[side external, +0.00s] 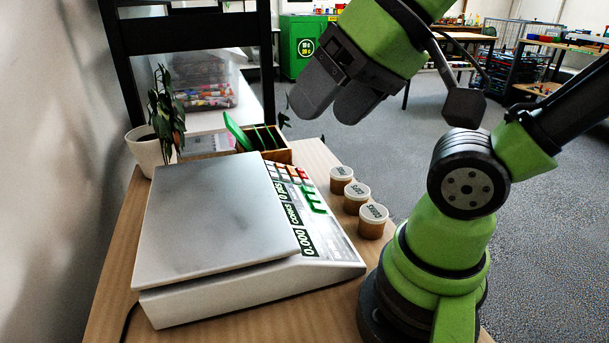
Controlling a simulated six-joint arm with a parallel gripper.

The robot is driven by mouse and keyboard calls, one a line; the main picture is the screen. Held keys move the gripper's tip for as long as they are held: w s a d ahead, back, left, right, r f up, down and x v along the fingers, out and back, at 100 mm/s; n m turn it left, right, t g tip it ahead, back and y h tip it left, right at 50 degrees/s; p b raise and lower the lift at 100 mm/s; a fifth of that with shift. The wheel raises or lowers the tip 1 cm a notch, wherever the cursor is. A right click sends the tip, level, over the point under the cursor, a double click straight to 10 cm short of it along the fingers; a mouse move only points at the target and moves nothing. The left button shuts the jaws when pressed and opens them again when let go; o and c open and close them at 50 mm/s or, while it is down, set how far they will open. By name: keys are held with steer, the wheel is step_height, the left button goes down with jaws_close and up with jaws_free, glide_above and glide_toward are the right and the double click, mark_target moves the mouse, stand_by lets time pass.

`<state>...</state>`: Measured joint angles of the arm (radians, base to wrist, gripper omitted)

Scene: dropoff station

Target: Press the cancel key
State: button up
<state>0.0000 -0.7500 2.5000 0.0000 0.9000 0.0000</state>
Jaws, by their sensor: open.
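A weighing scale (222,220) with a flat grey plate stands on the wooden table. Its sloped front panel faces right, with dark displays reading 0.000 at the near end and small red and pale keys (288,173) at the far end. The key labels are too small to read, so I cannot tell which is the cancel key. A green piece (313,198) lies on the panel beside the displays. My gripper (325,116) is open and empty, its dark fingers apart. In the picture it hangs above the far end of the panel, clear of the keys.
Three lidded jars (371,222) stand in a row right of the scale. A wooden box (264,143) with green dividers sits behind it, and a potted plant (150,150) is at the back left. A dark frame (120,60) rises behind the table.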

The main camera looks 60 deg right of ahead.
jaws_close()
stand_by(1.6)
